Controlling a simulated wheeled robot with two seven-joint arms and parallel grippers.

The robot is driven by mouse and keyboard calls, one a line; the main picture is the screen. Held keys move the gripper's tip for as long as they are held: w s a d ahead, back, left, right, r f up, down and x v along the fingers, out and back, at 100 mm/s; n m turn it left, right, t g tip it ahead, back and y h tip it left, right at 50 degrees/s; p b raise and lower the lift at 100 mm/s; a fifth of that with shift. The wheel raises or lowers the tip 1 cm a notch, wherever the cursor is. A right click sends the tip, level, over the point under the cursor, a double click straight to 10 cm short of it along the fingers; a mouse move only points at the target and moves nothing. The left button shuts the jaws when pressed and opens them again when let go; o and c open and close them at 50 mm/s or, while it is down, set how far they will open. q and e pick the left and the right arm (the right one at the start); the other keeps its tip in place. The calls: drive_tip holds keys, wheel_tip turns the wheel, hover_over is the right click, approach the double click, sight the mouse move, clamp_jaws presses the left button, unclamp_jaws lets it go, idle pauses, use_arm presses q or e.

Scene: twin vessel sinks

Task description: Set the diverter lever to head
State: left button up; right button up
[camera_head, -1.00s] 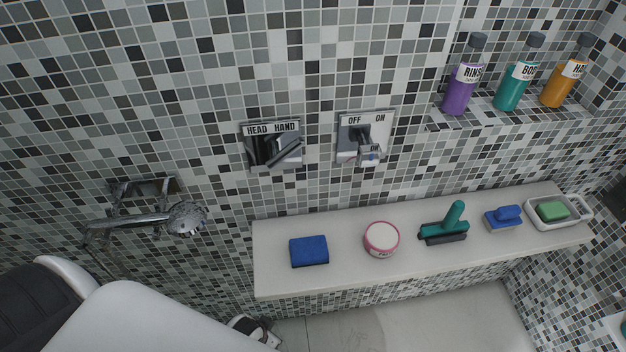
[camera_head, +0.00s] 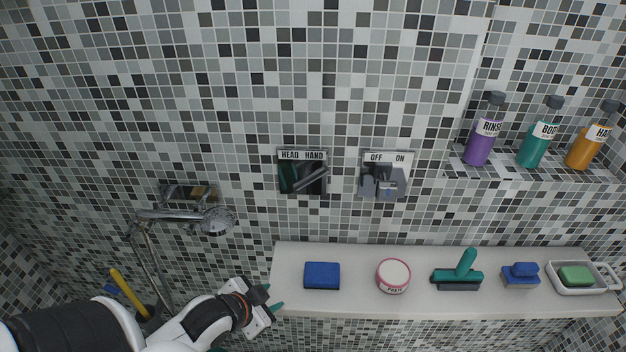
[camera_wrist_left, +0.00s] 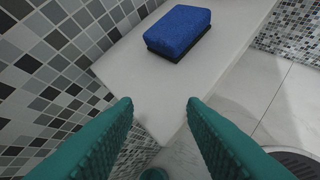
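The diverter plate (camera_head: 302,155), marked HEAD and HAND, is on the tiled wall left of the other control plate. Its grey diverter lever (camera_head: 313,179) slants up to the right, with its upper end toward the HAND side. My left gripper (camera_head: 271,297) is at the left end of the ledge, below the diverter and apart from it. In the left wrist view its two teal fingers (camera_wrist_left: 160,108) are spread with nothing between them. My right gripper is in neither view.
An OFF/ON valve plate (camera_head: 387,157) is right of the diverter. The hand shower (camera_head: 215,221) hangs at left. Bottles stand on the upper right shelf (camera_head: 510,170).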

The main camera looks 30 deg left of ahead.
use_arm(q)
drive_tip(key=w+a+r+m+t+h, duration=0.1)
drive_tip(key=w+a+r+m+t, duration=0.3)
drive_tip(key=r, duration=0.6)
drive_tip(key=m+t+h, duration=0.3)
drive_tip(key=t+h, duration=0.1)
approach(313, 177)
drive_tip(key=p+x, duration=0.2)
drive_tip(key=x, duration=0.7)
drive_tip(key=shift+w, duration=0.35)
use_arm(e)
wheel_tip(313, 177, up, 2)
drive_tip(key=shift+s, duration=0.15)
use_arm(q)
drive_tip(key=shift+c, duration=0.6)
clamp_jaws()
